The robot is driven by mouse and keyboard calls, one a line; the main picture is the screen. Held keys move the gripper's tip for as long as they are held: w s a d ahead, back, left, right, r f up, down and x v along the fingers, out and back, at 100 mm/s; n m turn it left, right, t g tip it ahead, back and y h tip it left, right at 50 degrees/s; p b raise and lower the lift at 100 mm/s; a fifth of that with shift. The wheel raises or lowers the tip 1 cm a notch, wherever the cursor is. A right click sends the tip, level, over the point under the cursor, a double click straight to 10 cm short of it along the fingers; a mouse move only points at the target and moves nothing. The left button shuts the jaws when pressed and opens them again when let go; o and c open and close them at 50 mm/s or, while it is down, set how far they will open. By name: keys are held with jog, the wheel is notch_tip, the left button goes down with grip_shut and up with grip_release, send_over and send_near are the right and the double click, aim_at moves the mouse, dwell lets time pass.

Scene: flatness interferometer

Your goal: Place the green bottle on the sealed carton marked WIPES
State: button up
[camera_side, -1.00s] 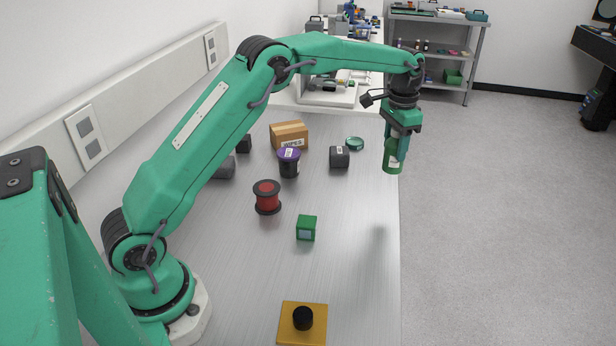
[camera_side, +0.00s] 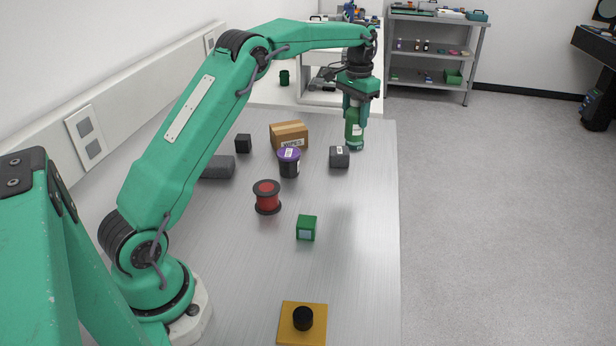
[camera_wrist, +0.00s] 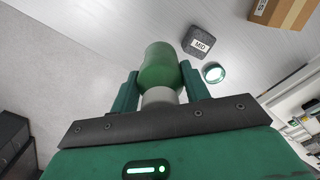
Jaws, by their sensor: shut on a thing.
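My gripper (camera_side: 356,110) is shut on the green bottle (camera_side: 354,132) and holds it upright above the table, toward its far right part. In the wrist view the bottle (camera_wrist: 159,66) sits between both fingers. The brown carton (camera_side: 289,134) stands closed on the table to the left of the bottle, with tape on top and a white label whose print is too small to read surely. In the wrist view part of the carton (camera_wrist: 283,12) shows at the top right, apart from the bottle. Its far end is cut off there.
A dark block (camera_side: 340,158) marked MID stands between bottle and carton. A teal round dish (camera_wrist: 213,72) lies near it. A purple-lidded jar (camera_side: 289,164) stands right in front of the carton. A red spool (camera_side: 267,197) and green cube (camera_side: 306,228) are nearer. The table's right front is clear.

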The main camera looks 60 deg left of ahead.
jog(key=s+a+r+n, duration=0.2)
jog(key=s+a, duration=0.1)
jog(key=a, duration=0.5)
jog(key=s+a+r+n, duration=0.2)
jog(key=s+a+n, duration=0.15)
jog(key=a, duration=0.45)
send_over(277, 131)
notch_tip(277, 131, down, 7)
jog(key=shift+a+m, duration=0.15)
jog(key=shift+m, duration=0.2)
jog(key=shift+f, duration=0.1)
jog(key=shift+f, duration=1.85)
jog(key=shift+f, duration=0.1)
jog(key=o, duration=1.1)
notch_tip(277, 131, up, 8)
jog(key=shift+f, duration=0.15)
